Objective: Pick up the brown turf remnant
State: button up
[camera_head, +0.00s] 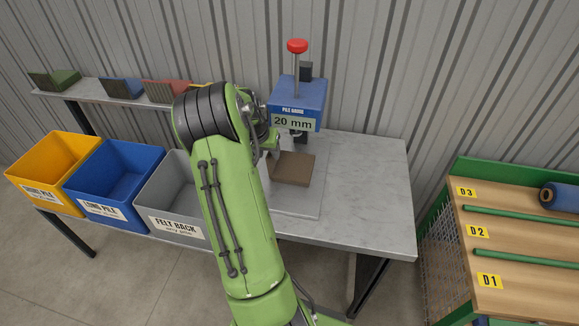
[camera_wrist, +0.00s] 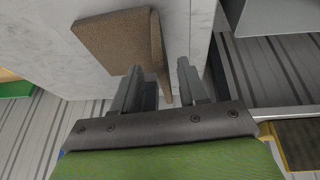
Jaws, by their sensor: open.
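The brown turf remnant (camera_head: 292,168) is a flat square piece at the pile gauge, over the grey plate (camera_head: 305,203) on the table. In the wrist view the remnant (camera_wrist: 112,40) shows its broad face, and its narrow edge runs down into the gap between my fingers. My gripper (camera_wrist: 159,68) is open, with one finger on each side of that edge in the picture. I cannot tell whether either finger touches it. In the head view my arm hides most of the gripper.
The blue pile gauge (camera_head: 297,97), marked 20 mm, stands right behind the remnant. Yellow (camera_head: 40,193), blue (camera_head: 100,210) and grey felt back (camera_head: 172,228) bins stand left. The table's right side (camera_head: 370,190) is clear. A slatted rack (camera_head: 520,240) stands further right.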

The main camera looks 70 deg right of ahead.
aim_at(271, 158)
jog(key=b+x, duration=0.1)
jog(key=x, duration=0.4)
jog(key=shift+d+f, duration=0.2)
jog(key=shift+f, duration=0.15)
jog(key=shift+r, duration=0.1)
grip_shut()
